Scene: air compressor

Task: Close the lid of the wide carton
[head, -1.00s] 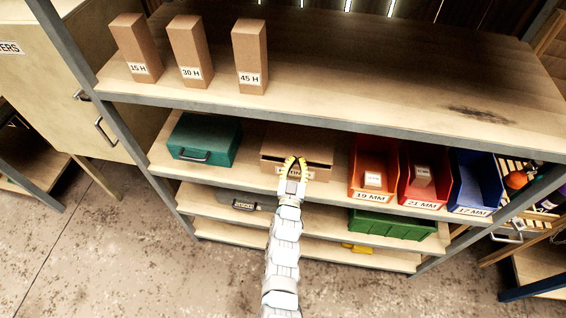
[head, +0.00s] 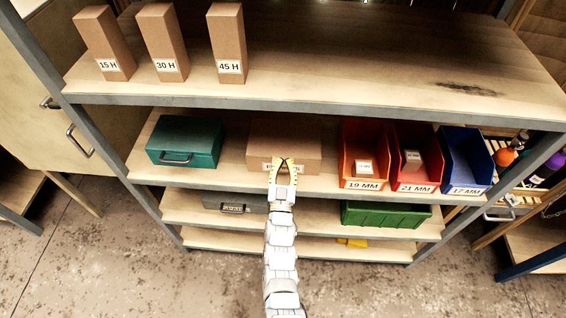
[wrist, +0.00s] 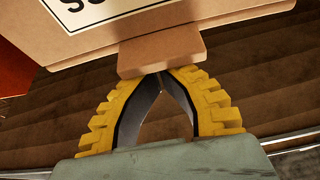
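The wide carton (head: 308,150) is a brown cardboard box with a white label on its front, on the middle shelf. Its top looks flat, and no dark gap shows under the lid in the head view. My gripper (head: 283,160) is in front of it, covering part of the label. In the wrist view, the two yellow fingers (wrist: 162,74) meet at their tips, with an empty gap behind. A brown tab (wrist: 162,52) sticks out from the carton (wrist: 100,45) right at the tips. I cannot tell whether they touch it.
A teal case (head: 187,141) stands left of the carton; red-orange (head: 350,140), red (head: 405,150) and blue (head: 462,155) bins stand right. The upper shelf (head: 330,85) is overhead, with three tall cartons at its left. A green bin (head: 385,214) sits below.

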